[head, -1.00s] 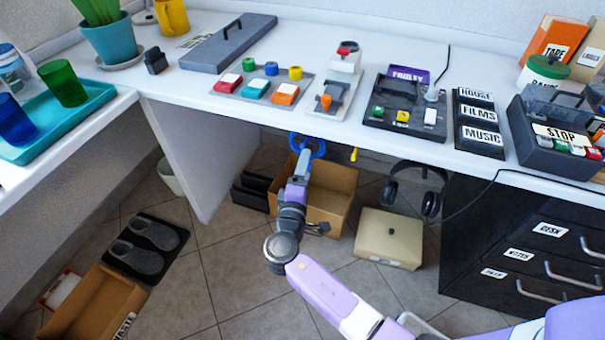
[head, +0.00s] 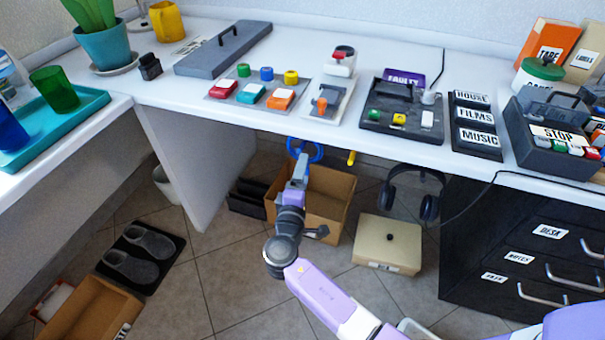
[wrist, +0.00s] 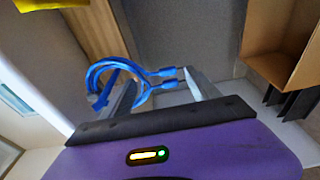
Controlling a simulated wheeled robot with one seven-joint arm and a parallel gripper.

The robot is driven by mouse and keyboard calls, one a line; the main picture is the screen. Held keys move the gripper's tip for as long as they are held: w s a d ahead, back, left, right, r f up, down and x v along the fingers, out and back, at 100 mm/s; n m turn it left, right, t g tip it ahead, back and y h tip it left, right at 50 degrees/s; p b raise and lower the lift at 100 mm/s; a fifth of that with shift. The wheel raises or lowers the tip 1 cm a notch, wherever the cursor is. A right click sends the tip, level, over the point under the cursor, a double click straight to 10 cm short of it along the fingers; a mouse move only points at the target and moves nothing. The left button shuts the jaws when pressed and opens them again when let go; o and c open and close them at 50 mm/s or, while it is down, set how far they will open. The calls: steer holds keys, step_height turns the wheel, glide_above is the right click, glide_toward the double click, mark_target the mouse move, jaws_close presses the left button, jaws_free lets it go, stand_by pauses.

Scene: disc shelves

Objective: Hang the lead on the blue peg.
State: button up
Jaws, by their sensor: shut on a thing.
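The lead is a blue looped cable (head: 305,151) in the head view, just under the counter's front edge. In the wrist view the blue lead (wrist: 122,78) curls between and over the fingers, with its two blue plug ends near the right finger. My gripper (head: 299,166) is shut on it; the gripper also shows in the wrist view (wrist: 163,90). A yellow peg (head: 351,158) sticks out under the counter edge, to the right of the lead. I cannot make out a blue peg apart from the blue lead; it may be hidden.
Headphones (head: 414,190) hang under the counter (head: 330,131) farther right. An open cardboard box (head: 325,200) stands on the floor behind my gripper, with a beige box (head: 387,243) right of it. A black drawer unit (head: 520,245) stands at right.

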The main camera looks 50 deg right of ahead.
steer(key=o, duration=1.5)
steer(key=shift+c, duration=0.2)
steer(key=shift+a, duration=0.1)
steer(key=p+v, duration=0.1)
steer(key=v, duration=0.6)
steer(key=shift+s+a, duration=0.2)
steer(key=shift+a, duration=0.05)
